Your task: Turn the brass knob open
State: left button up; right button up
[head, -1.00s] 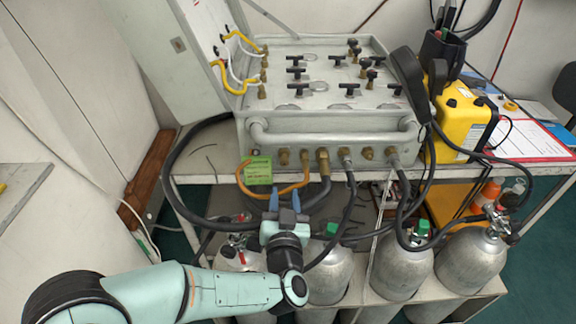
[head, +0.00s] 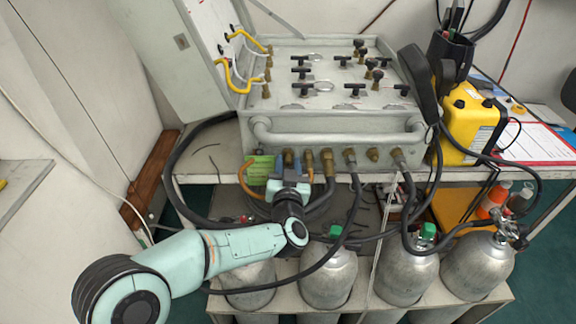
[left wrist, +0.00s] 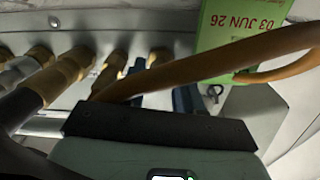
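A row of brass fittings and knobs lines the front of the grey air panel (head: 330,126). One brass piece without a hose (head: 373,154) sits toward the right. I cannot tell which piece is the task's brass knob. My left gripper (head: 289,168) is at the row's left end, just under the leftmost brass piece (head: 288,157). In the left wrist view its blue fingers (left wrist: 160,88) stand apart, with a brass end (left wrist: 158,57) beyond the gap between them. An orange hose crosses in front of the fingers and partly hides them. My right gripper is not in view.
A green date tag (head: 262,165) hangs left of the gripper; it also shows in the left wrist view (left wrist: 245,35). Black hoses (head: 357,205) loop down right of the gripper. Grey cylinders (head: 328,278) stand below. A yellow case (head: 468,122) is at the right.

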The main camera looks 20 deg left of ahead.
pick_arm(q)
grip_shut()
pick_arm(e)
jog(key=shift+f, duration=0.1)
pick_arm(q)
jog(key=n+b, duration=0.2)
jog(key=n, duration=0.4)
jog(key=shift+f+b, duration=0.15)
jog(key=shift+b, duration=0.15)
jog(key=shift+n, duration=0.5)
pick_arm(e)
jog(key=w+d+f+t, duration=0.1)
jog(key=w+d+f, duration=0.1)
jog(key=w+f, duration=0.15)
pick_arm(q)
jog(key=n+b, duration=0.5)
jog(key=n, duration=0.3)
jog(key=shift+n, duration=0.3)
jog(key=shift+n+b, duration=0.55)
jog(key=shift+n, duration=0.45)
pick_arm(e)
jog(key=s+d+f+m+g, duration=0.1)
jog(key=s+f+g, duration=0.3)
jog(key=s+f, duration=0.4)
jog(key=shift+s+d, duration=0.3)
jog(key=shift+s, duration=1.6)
